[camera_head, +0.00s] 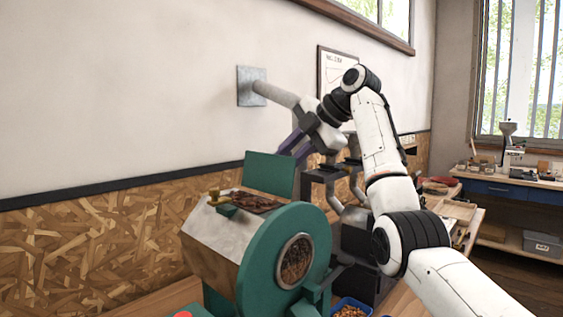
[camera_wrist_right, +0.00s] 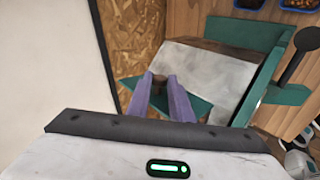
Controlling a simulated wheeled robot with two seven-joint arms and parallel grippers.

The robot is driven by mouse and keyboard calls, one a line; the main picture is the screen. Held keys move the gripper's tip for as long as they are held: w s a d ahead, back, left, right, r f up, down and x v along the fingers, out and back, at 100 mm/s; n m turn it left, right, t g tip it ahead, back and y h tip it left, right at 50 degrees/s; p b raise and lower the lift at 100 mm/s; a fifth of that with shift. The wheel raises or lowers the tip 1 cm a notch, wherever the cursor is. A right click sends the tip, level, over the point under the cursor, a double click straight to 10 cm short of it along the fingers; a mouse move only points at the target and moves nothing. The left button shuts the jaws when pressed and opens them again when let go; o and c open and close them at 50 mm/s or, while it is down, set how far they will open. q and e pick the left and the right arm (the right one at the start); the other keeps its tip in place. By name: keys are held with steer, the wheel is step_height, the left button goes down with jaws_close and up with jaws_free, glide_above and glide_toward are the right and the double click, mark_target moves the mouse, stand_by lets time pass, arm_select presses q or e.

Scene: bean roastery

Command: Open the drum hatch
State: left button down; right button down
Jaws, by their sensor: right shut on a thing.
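The roaster's drum (camera_head: 215,245) has a pale metal body with a green front plate; its pale body also shows in the wrist view (camera_wrist_right: 200,72). The green drum hatch (camera_head: 270,174) stands raised, nearly upright, above the drum top. Beside it a dark opening with brown beans (camera_head: 250,201) shows. The hatch also shows as a green panel in the wrist view (camera_wrist_right: 198,104). My right gripper (camera_head: 290,146) reaches the hatch's upper edge. Its purple fingers are shut on a small brown handle (camera_wrist_right: 158,80) at the hatch; the grip is partly hidden. My left gripper is not in view.
A pale wall pipe (camera_head: 275,95) runs down close behind my right arm. A blue tray of beans (camera_head: 349,309) sits below the drum front. A workbench (camera_head: 460,208) stands at the right. The wall left of the drum is clear.

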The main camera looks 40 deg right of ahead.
steer(key=c, duration=1.9)
jaws_free()
steer(key=v, duration=1)
steer(key=shift+s, duration=0.15)
